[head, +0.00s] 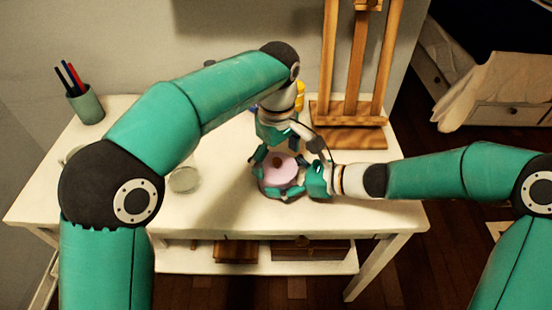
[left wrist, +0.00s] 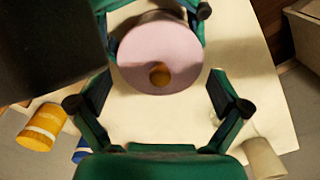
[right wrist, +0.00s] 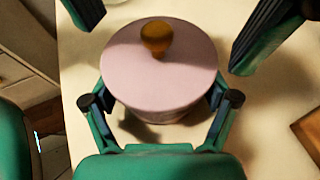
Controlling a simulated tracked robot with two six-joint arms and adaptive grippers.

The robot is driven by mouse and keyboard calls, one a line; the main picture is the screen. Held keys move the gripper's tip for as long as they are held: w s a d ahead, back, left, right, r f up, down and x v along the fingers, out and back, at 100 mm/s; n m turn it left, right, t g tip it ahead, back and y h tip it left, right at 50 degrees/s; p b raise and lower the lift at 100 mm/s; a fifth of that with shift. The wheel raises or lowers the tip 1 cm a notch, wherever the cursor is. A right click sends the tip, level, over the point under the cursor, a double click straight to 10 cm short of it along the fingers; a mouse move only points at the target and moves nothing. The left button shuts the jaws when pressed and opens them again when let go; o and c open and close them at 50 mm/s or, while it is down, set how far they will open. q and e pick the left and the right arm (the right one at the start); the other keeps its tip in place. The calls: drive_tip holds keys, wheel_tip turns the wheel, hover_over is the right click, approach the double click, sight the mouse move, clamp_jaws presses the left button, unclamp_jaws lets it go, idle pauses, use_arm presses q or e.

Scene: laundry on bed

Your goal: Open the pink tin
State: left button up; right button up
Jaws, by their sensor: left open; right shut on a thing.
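The pink tin (head: 279,172) stands upright on the white table, its lid on, with a brown knob (right wrist: 157,38) on top. In the right wrist view the tin's pink lid (right wrist: 158,72) sits flat over the body. My right gripper (right wrist: 160,105) is shut on the tin, its fingers at both sides of the body below the lid. My left gripper (left wrist: 158,102) is open above the tin, pointing down, its fingers apart on either side of the lid and knob (left wrist: 159,75). In the head view my left gripper and wrist partly hide the tin's far side.
A pen cup (head: 86,104) stands at the table's back left. A clear glass jar (head: 184,179) is left of the tin. A wooden easel (head: 348,112) stands behind right. Yellow (left wrist: 42,128) and blue (left wrist: 82,151) containers are nearby. The table's front edge is close to the tin.

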use_arm(q)
drive_tip(key=shift+f, duration=0.25)
drive_tip(key=c, duration=1.5)
drive_tip(key=shift+f, duration=0.1)
clamp_jaws()
use_arm(e)
drive_tip(key=shift+s, duration=0.1)
use_arm(q)
drive_tip(key=shift+f, duration=0.1)
use_arm(e)
drive_tip(key=shift+r, duration=0.1)
use_arm(q)
drive_tip(key=shift+r, duration=0.45)
use_arm(e)
drive_tip(key=shift+a, duration=0.1)
use_arm(q)
drive_tip(key=shift+d+r, duration=0.1)
drive_tip(key=shift+r, duration=0.05)
